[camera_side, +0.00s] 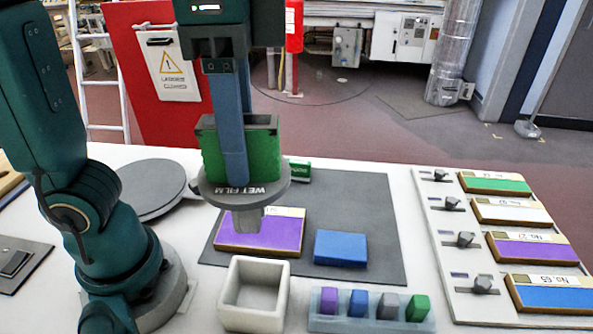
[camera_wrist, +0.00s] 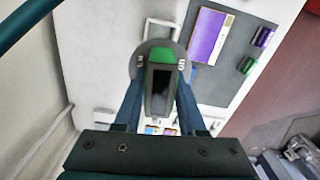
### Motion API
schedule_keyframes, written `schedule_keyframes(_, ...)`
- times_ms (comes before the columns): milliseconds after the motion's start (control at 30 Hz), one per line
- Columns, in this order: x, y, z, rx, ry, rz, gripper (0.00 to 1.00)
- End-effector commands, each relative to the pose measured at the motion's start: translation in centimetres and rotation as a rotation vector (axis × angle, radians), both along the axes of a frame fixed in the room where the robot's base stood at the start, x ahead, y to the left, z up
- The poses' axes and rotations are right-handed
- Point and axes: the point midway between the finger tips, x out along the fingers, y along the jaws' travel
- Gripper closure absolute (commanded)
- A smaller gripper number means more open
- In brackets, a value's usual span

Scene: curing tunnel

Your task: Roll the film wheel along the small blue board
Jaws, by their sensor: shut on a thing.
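My gripper (camera_side: 234,160) is shut on the film wheel, which has a green and dark grip block and a grey disc marked "WET FILM" (camera_side: 262,191). The wheel is held upright above the mat, with a short grey stub below the disc. It also shows between my fingers in the wrist view (camera_wrist: 161,57). The small blue board (camera_side: 340,249) lies flat on the dark mat, to the right of and apart from the wheel in the side view. In the wrist view the wheel hides most of that area.
A larger purple board (camera_side: 255,235) lies on the dark mat (camera_side: 345,195) behind the wheel's stub. In front stand a white open square holder (camera_side: 230,290) and a rack (camera_side: 325,322) of coloured blocks. A panel (camera_side: 440,225) with several boards is at right.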

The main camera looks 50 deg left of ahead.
Motion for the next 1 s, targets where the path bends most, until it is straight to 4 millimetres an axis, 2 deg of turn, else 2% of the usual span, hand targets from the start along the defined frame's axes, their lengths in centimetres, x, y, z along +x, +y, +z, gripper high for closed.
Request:
schedule_keyframes(133, 2.1, -0.5, -1.2, 0.003, 0.003, 0.283, 1.00)
schedule_keyframes(267, 4.9, 0.1, -3.2, 0.005, 0.005, 0.635, 1.00)
schedule_keyframes(400, 8.0, 2.1, -6.0, 0.006, 0.006, 1.026, 1.00)
schedule_keyframes(533, 10.1, 4.6, -8.5, 0.006, 0.005, 1.320, 1.00)
schedule_keyframes(733, 10.6, 7.2, -10.3, 0.000, 0.001, 1.451, 1.00)
schedule_keyframes(1000, 10.8, 7.6, -11.4, 0.001, 0.002, 1.466, 1.00)
